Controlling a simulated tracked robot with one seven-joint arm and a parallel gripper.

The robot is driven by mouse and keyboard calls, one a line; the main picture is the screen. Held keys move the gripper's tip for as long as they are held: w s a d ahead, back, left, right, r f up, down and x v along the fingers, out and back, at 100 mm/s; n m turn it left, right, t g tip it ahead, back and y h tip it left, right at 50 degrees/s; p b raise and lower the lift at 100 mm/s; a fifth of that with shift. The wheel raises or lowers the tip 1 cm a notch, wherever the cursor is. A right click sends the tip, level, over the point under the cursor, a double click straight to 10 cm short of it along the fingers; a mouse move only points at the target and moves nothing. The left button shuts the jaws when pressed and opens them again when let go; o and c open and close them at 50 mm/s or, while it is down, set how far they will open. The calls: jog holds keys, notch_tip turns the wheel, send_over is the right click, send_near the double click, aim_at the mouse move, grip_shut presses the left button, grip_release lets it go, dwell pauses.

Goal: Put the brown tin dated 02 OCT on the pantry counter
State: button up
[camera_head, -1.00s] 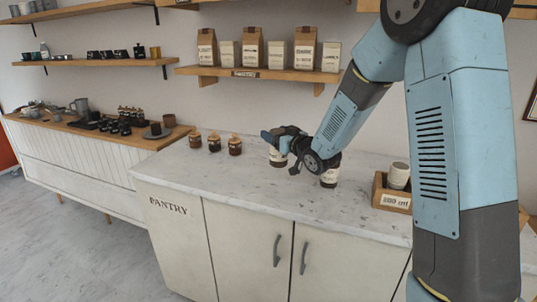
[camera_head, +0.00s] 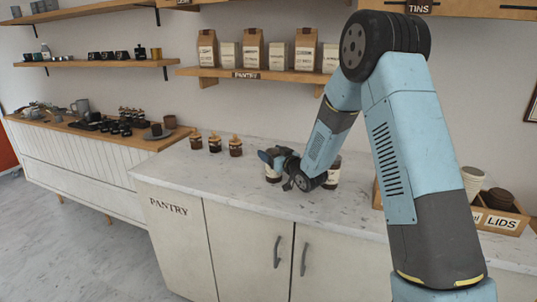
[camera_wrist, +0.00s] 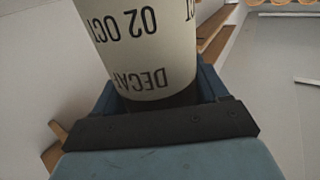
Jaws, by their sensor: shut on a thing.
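My gripper (camera_head: 277,160) is shut on a tin (camera_wrist: 140,50) above or on the pantry counter (camera_head: 180,178). In the wrist view the tin fills the jaws; its cream label reads "02 OCT" and "DECAF", upside down in the picture. A dark brown band shows at its edge by the gripper. In the head view the held tin (camera_head: 272,176) is partly hidden by the gripper, and I cannot tell whether its base touches the counter. A second tin (camera_head: 333,174) with a light label stands just right of the gripper, partly behind my arm.
Several small jars with wooden tops (camera_head: 215,144) stand on the counter left of the gripper. A wooden box marked LIDS (camera_head: 500,222) is at the right, partly behind my arm. A shelf (camera_head: 250,76) with bags hangs above. The counter's front left is bare.

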jog(key=o, duration=1.3)
jog(key=v, duration=1.2)
jog(key=s+d+r+m+g+h, duration=0.35)
jog(key=s+d+r+h, duration=0.7)
jog(key=d+r, duration=0.35)
jog(key=s+d+r+m+g, duration=0.1)
jog(key=s, duration=0.7)
jog(key=s+d+m+g, duration=0.1)
jog(key=s+g, duration=0.1)
jog(key=s, duration=0.7)
jog(key=s+d+r+m+g, duration=0.1)
jog(key=s+g, duration=0.1)
jog(key=s, duration=0.7)
jog(key=shift+d+r+m+g, duration=0.15)
jog(key=shift+r+m+g, duration=0.1)
jog(key=shift+r+m, duration=0.1)
